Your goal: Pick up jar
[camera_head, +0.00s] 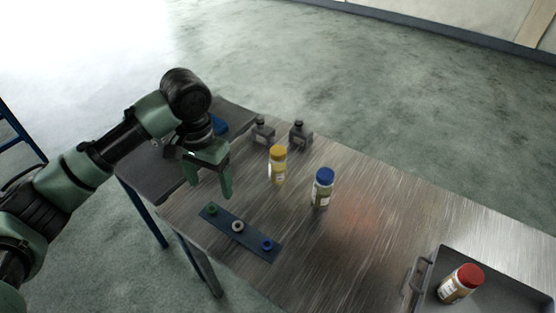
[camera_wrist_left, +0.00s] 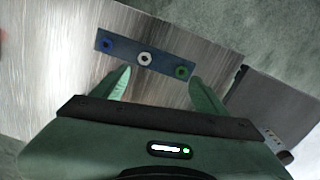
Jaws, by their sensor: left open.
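A jar with a yellow lid (camera_head: 278,166) and a jar with a blue lid (camera_head: 322,188) stand upright on the metal table. A jar with a red lid (camera_head: 460,284) leans in a dark tray at the lower right. My left gripper (camera_head: 211,190) is open and empty above the left part of the table, left of the yellow-lidded jar and apart from it. In the left wrist view its two fingers (camera_wrist_left: 160,88) are spread with nothing between them. No jar shows clearly in that view. My right gripper is not in view.
A dark blue strip (camera_head: 240,232) with green, white and blue rings lies on the table; it also shows in the left wrist view (camera_wrist_left: 125,53). Two small dark bottles (camera_head: 300,136) stand behind the jars. The tray (camera_head: 510,280) has a raised handle. The table's middle right is clear.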

